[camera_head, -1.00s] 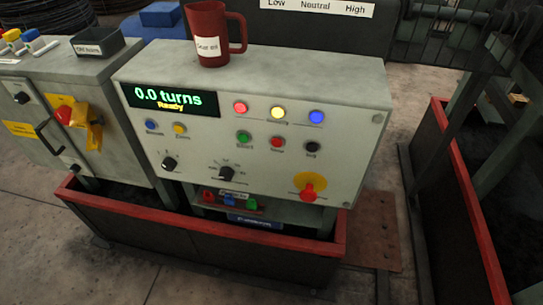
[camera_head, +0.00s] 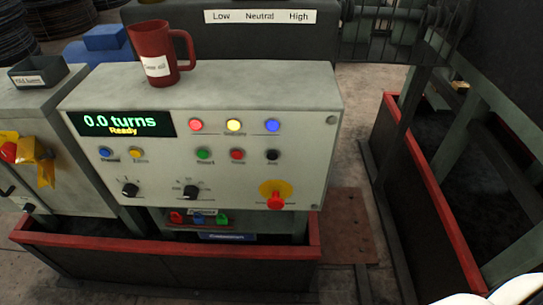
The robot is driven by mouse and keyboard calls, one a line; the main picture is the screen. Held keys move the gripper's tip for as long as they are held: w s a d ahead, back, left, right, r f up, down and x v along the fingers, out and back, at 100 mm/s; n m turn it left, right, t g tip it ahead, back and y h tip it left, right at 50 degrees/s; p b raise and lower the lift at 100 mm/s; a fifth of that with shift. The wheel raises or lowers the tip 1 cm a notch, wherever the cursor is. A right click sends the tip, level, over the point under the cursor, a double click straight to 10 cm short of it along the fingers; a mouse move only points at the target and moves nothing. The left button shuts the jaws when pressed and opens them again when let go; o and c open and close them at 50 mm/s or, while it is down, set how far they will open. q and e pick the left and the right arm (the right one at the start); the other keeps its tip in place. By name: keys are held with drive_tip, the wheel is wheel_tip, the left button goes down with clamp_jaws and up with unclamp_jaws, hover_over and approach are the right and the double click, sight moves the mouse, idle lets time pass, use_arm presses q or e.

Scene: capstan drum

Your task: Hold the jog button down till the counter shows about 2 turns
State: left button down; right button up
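The counter display (camera_head: 122,123) is at the left of the control panel's face and reads "0.0 turns" with "Ready" below it. The black jog button (camera_head: 272,155) is at the right end of the lower button row, right of a red button (camera_head: 237,154) and a green button (camera_head: 204,154). Its small label is hard to read. Nothing touches or covers the jog button. No gripper shows in the head view. A white, rounded part, likely of my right arm, shows at the bottom right corner.
A red mug (camera_head: 152,55) stands on top of the control panel (camera_head: 300,100). A red emergency-stop knob (camera_head: 276,201) sits on a yellow disc below the jog button. A red-edged trough (camera_head: 160,250) runs below the panel. A red-edged frame stands at the right.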

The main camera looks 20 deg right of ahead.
clamp_jaws()
drive_tip(key=shift+w+d, duration=0.1)
idle(1.5)
